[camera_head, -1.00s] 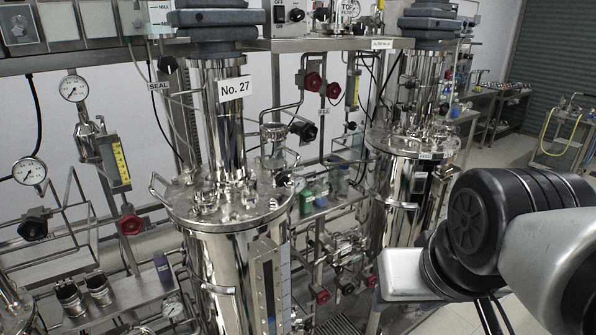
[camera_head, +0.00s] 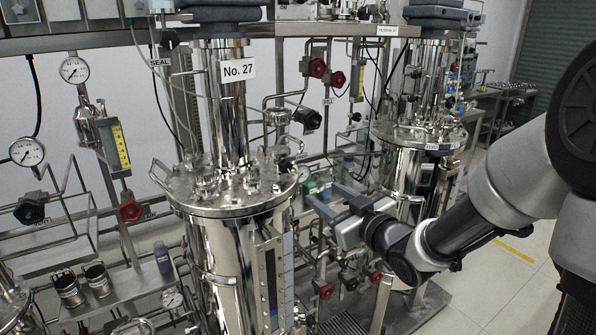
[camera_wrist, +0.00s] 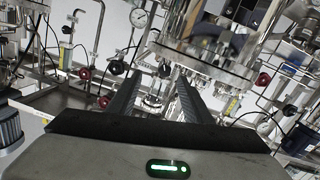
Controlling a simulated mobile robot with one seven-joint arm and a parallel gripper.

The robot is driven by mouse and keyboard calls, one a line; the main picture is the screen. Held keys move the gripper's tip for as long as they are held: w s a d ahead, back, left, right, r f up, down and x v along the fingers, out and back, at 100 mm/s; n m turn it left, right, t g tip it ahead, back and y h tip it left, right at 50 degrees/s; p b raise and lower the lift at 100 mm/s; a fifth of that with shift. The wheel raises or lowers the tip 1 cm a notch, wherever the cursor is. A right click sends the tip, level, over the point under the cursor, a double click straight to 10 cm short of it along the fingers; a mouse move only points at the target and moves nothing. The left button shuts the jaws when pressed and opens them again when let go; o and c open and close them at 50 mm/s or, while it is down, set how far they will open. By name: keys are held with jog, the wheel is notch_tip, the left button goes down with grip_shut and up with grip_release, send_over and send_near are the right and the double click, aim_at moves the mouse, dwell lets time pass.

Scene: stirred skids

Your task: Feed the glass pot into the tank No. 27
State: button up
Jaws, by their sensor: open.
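The steel tank No. 27 (camera_head: 208,250) stands upright left of centre in the head view. Its flat lid carries several fittings, and a white "No. 27" sign (camera_head: 238,70) is on the column above. My gripper (camera_head: 324,194) is right of the tank's lid, with its two fingers apart and nothing visible between them. The fingers also show open in the wrist view (camera_wrist: 158,80). I cannot make out the glass pot for certain; small clear and green vessels (camera_head: 310,187) stand on the shelf behind my gripper, partly hidden.
A second steel tank (camera_head: 425,134) stands behind my arm. Gauges (camera_head: 74,70), pipes and red valve knobs (camera_head: 130,211) crowd the left. Steel cups (camera_head: 97,278) and a purple bottle (camera_head: 162,257) sit on the lower left shelf. Open floor (camera_head: 490,290) lies at the right.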

aim_at(287, 168)
jog(key=shift+y, duration=0.8)
jog(key=x, duration=1.1)
jog(key=r+x, duration=0.1)
jog(key=x, duration=0.5)
jog(key=shift+s+a+r+p, duration=0.15)
jog(key=shift+a+p, duration=0.2)
jog(key=shift+a, duration=0.15)
jog(key=c, duration=1.1)
